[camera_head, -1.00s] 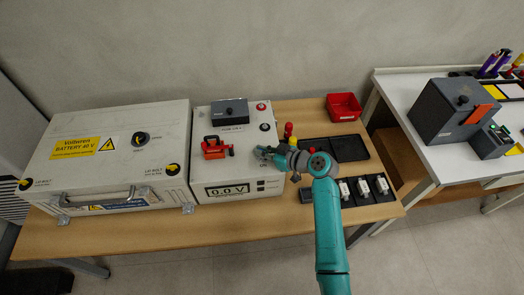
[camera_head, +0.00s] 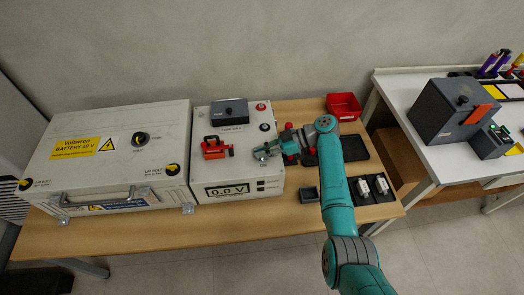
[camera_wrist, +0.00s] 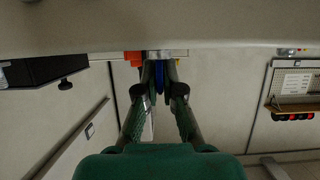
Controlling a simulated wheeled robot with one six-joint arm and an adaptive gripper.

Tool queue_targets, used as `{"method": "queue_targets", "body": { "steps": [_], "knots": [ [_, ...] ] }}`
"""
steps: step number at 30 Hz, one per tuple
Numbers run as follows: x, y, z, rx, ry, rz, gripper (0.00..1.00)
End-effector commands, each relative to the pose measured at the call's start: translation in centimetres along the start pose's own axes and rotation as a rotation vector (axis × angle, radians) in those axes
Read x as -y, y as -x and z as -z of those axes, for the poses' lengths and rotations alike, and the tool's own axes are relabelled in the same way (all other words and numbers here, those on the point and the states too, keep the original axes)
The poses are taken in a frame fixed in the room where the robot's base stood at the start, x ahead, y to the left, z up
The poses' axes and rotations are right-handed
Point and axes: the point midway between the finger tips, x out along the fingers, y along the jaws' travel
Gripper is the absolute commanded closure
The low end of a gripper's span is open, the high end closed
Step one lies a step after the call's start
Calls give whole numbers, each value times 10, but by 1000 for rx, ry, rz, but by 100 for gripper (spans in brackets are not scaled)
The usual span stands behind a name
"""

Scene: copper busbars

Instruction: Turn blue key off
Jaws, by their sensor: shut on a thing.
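The blue key (camera_wrist: 159,76) shows in the wrist view as a narrow blue strip between my two fingers. My gripper (camera_wrist: 160,68) is shut on it from both sides. In the head view my gripper (camera_head: 259,154) is at the right part of the white control box (camera_head: 203,131), over its top face. The key is hidden there by my fingers, and I cannot tell its turn angle.
A red lockout piece (camera_head: 217,148), a dark grey block (camera_head: 230,112) and a red button (camera_head: 261,107) are on the box. A battery case (camera_head: 112,150) stands left. A red bin (camera_head: 343,106) and black trays (camera_head: 352,148) lie right.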

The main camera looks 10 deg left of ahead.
Motion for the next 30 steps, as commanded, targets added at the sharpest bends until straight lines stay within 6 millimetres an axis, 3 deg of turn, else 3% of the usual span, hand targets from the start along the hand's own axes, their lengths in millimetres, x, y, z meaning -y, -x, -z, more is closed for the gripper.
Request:
{"method": "queue_targets", "body": {
  "steps": [16,20,30],
  "knots": [
    [1,-1,-3,4,7,27,100],
    [1,-1,-2,3,7,26,69],
    [0,2,-1,2,9,25,69]
  ]
}}
